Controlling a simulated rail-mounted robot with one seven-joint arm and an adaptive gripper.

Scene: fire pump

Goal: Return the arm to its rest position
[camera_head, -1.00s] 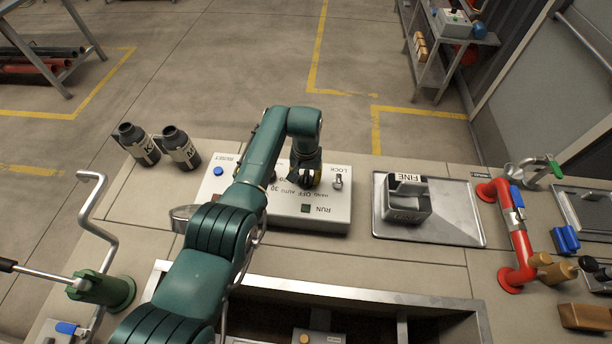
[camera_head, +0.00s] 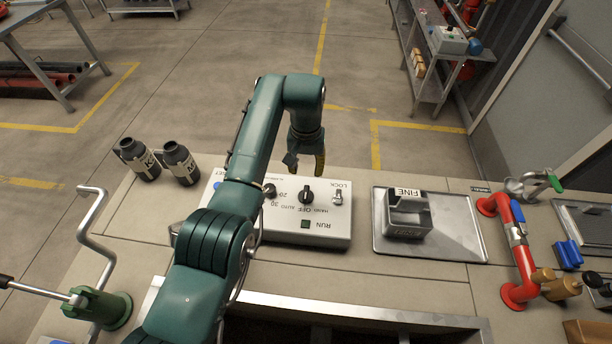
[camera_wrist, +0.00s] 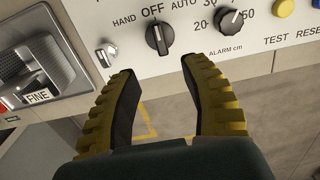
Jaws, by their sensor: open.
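My arm, dark green, reaches over the bench in the head view and bends down at its far end. My gripper (camera_head: 306,166) hangs above the far side of the white control panel (camera_head: 330,226), apart from it. In the wrist view my gripper (camera_wrist: 165,105) shows two yellow ribbed fingers with dark pads, spread wide with nothing between them. Beyond the fingertips the panel (camera_wrist: 185,58) shows a black HAND/OFF/AUTO knob (camera_wrist: 159,37), its pointer near OFF, and an alarm knob (camera_wrist: 231,22). The lock switch (camera_head: 337,193) stands beside the knob.
Two dark bottles (camera_head: 182,165) stand left of the panel. A grey block marked FINE (camera_head: 407,222) sits on a metal tray (camera_head: 460,232) to the right. A red pipe (camera_head: 523,262) and a crank (camera_head: 88,225) flank the bench.

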